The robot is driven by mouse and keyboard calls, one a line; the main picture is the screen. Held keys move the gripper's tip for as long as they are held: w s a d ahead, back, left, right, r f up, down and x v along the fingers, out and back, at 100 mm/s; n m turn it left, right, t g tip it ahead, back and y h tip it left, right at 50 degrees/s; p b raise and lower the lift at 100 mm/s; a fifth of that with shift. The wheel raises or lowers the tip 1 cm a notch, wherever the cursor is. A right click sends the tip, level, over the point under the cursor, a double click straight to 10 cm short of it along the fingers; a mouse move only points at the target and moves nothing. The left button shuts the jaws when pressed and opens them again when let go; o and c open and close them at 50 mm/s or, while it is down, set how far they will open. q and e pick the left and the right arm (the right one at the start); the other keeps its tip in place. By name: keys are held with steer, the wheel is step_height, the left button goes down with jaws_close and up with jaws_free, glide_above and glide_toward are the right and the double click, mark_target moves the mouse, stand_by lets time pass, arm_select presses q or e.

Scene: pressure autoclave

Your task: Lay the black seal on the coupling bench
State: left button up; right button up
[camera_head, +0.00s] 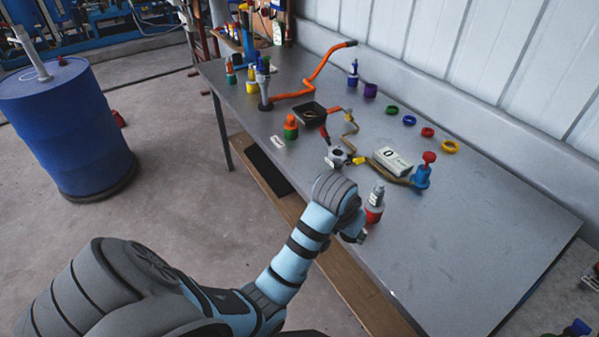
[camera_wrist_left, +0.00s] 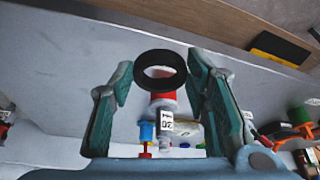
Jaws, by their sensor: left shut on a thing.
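The black seal (camera_wrist_left: 147,58), a thick ring, is held between the two fingers of my left gripper (camera_wrist_left: 160,68) in the left wrist view. In the head view my left arm reaches over the front edge of the grey coupling bench (camera_head: 460,250). There my wrist hides most of the gripper and the seal. A red-based coupling with a grey top and a white label (camera_head: 376,197) stands just beyond the gripper. It also shows behind the ring in the left wrist view (camera_wrist_left: 166,103). My right gripper is not seen.
Green, blue, red and yellow rings (camera_head: 450,147) lie toward the back wall. A white meter (camera_head: 392,160), a blue valve with a red knob (camera_head: 422,175) and an orange hose (camera_head: 318,72) lie beyond my gripper. The right part of the bench is bare. A blue drum (camera_head: 65,130) stands left.

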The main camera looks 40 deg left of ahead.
arm_select(q)
steer(key=w+a+r+n, duration=0.2)
steer(key=w+a+r, duration=0.2)
steer(key=w+a, duration=0.35)
step_height(320, 180, up, 7)
steer(key=n+y+b, duration=0.1)
steer(key=n+y, duration=0.1)
steer(key=n, duration=0.1)
glide_above(311, 191)
steer(key=s, duration=0.2)
steer(key=f+b, duration=0.1)
steer(key=f, duration=1.1)
steer(key=f+b, duration=0.1)
steer(key=f, duration=0.6)
steer(key=shift+w+d+b, duration=0.3)
steer(key=o, duration=0.8)
steer(key=shift+o, duration=0.2)
steer(key=shift+r, duration=0.1)
